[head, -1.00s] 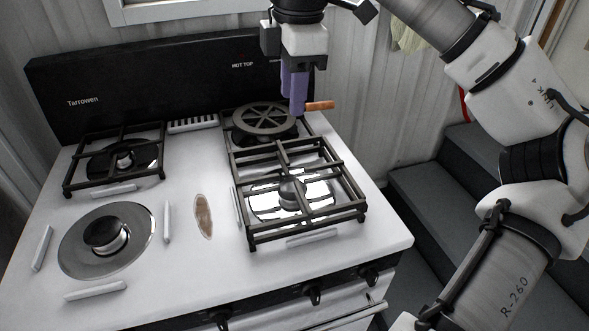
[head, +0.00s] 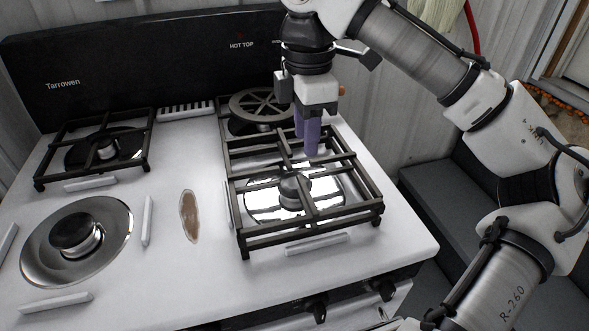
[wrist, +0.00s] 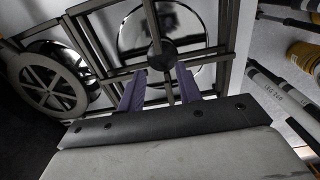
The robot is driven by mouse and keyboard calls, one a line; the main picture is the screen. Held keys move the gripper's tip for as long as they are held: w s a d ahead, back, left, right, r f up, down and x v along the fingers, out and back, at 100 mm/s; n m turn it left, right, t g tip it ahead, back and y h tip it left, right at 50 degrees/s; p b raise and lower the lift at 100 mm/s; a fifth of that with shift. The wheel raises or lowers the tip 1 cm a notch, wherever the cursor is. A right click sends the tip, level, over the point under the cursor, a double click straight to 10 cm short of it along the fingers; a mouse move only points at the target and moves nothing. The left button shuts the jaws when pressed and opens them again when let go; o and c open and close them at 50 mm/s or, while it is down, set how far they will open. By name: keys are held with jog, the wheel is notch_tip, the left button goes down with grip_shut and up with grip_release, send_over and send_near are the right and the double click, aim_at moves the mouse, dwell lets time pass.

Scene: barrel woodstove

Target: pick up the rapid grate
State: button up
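The black square grate at the front right of the stove (head: 313,217), which I take to be the rapid grate, sits over a wide shiny burner with a dark cap. The wrist view shows its bars (wrist: 180,62) too. My gripper (head: 306,148) points down at the rear part of this grate. Its two purple fingers stand apart in the wrist view (wrist: 160,88), with a grate bar showing in the gap between them. Nothing appears clamped. I cannot tell whether the fingertips are above the bars or down between them.
A round spoked piece (head: 262,106) sits on the grate behind. Another grate (head: 95,148) stands at the back left. The front left burner (head: 78,236) is bare, with white strips around it. A brown stain (head: 189,216) marks the white top. The black backguard (head: 150,65) rises behind.

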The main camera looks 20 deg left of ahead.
aim_at(309, 161)
jog(key=f, duration=0.5)
jog(key=shift+w+d, duration=0.15)
jog(key=shift+d, duration=0.15)
grip_shut()
jog(key=shift+r, duration=0.1)
dwell(0.9)
